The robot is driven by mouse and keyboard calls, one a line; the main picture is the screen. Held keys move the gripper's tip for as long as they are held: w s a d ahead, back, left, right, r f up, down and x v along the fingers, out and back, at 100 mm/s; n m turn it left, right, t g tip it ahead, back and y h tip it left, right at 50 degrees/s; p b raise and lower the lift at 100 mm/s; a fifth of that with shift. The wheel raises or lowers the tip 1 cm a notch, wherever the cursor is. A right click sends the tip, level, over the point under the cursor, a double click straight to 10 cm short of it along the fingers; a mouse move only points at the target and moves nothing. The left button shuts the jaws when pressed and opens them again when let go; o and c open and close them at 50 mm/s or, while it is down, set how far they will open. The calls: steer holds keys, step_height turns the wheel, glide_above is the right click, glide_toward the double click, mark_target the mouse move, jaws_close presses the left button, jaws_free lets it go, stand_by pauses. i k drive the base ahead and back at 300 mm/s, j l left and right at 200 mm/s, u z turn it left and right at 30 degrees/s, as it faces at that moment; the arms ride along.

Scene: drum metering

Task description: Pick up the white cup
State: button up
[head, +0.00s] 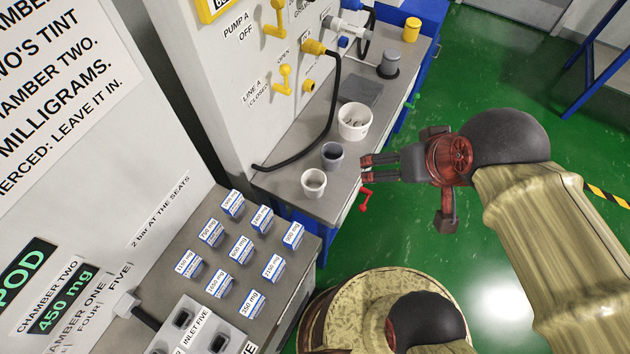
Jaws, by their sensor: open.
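A small white cup (313,183) stands upright at the near end of the grey bench top, with its open mouth facing up. A dark grey cup (332,155) stands just behind it. A wider white tub (354,121) with small pieces inside stands farther back. My gripper (366,168) is at the bench's right edge, to the right of the white cup and apart from it. Its fingers point left towards the cups, with a narrow gap between them and nothing seen held.
A black hose (330,112) curves along the bench's left side. A red handle (366,198) is at the bench's right edge, below my gripper. Several labelled blue-and-white boxes (240,249) stand on a nearer surface. Green floor (500,70) is open at right.

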mark_target(314, 181)
steer(key=k+j+z, duration=0.25)
steer(key=k+z, duration=0.75)
steer(key=i+j, duration=0.1)
